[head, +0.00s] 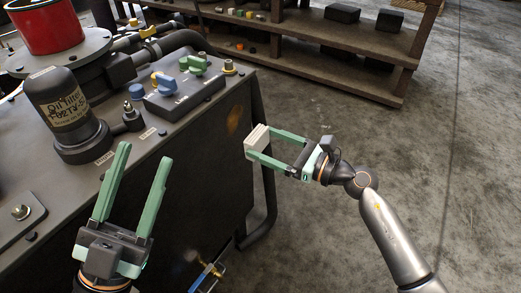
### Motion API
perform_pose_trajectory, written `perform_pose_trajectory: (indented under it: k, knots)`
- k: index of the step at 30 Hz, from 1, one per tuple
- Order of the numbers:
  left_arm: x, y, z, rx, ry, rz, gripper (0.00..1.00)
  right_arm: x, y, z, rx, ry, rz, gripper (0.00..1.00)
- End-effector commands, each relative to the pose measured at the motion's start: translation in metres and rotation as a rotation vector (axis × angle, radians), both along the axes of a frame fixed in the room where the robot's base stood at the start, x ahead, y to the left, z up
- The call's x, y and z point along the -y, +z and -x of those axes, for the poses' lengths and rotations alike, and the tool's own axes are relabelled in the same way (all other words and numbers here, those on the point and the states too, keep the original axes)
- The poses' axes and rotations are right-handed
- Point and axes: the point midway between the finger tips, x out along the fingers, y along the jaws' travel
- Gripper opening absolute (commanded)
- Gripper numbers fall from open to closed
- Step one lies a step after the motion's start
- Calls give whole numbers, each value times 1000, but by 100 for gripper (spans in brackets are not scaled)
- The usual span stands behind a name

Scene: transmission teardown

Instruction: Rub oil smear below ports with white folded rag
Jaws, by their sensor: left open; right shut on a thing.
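A white folded rag (258,138) is held between the fingertips of my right gripper (270,144), which is shut on it. The rag is near the right end of the dark machine housing (185,185), beside its front corner. I cannot tell whether it touches the metal. A brownish oil smear (233,120) shows on the housing face below the port block (185,98), left of the rag. My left gripper (143,175) is open and empty in front of the housing.
An oil filter (65,112) and a red container (47,25) stand on the housing top. Blue and green valve handles (193,64) sit on the port block. A dark tube rail (268,185) runs down the housing's right side. A wooden shelf (310,45) stands behind; the floor at right is clear.

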Motion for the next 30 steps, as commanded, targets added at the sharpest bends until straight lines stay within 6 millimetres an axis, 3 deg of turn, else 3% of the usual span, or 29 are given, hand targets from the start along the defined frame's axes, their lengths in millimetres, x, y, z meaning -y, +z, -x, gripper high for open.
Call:
perform_pose_trajectory:
  k: [5,21,30]
  knots:
    - [1,5,5,30,-6,0,50,0,-5,-7,11,-28,-14,42]
    - [2,5,9,51,-16,3,50,-41,-5,-35,10,-23,-12,42]
    - [2,5,9,51,-16,4,50,-45,-5,-38,10,-22,-11,42]
